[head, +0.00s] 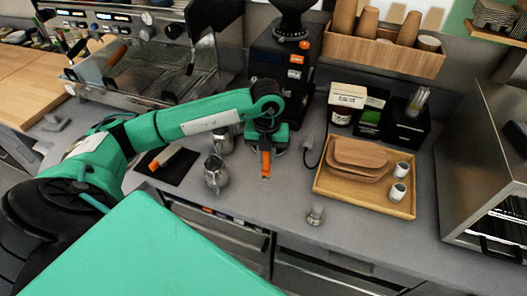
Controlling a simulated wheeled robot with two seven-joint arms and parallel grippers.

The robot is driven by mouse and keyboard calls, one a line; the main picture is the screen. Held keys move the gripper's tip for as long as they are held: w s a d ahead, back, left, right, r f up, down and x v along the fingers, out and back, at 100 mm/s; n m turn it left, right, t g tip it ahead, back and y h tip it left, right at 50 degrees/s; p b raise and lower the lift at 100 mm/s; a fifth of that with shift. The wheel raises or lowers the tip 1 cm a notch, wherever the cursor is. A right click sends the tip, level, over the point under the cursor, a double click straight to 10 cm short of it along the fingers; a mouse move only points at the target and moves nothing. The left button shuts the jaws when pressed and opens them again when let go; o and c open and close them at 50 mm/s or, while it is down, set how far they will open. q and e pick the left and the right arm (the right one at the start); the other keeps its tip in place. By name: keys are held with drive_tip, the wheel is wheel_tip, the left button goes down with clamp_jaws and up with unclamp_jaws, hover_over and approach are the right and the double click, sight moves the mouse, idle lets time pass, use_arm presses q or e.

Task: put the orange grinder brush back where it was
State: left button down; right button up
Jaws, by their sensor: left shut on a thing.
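My left gripper (267,146) is shut on the orange grinder brush (266,165), in front of the black coffee grinder (283,62). The brush's orange end points down toward the counter's front; its upper part is hidden by the gripper. I cannot tell whether the brush touches the counter. My right gripper is out of view.
Steel jugs (215,174) stand left of the brush. A wooden tray (325,185) with boards and small jars is right. A tamper (316,214) stands near the front edge.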

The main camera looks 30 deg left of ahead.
use_arm(q)
drive_tip(key=shift+s+a+n, duration=0.1)
drive_tip(key=shift+a+n, duration=0.35)
drive_tip(key=shift+n, duration=0.05)
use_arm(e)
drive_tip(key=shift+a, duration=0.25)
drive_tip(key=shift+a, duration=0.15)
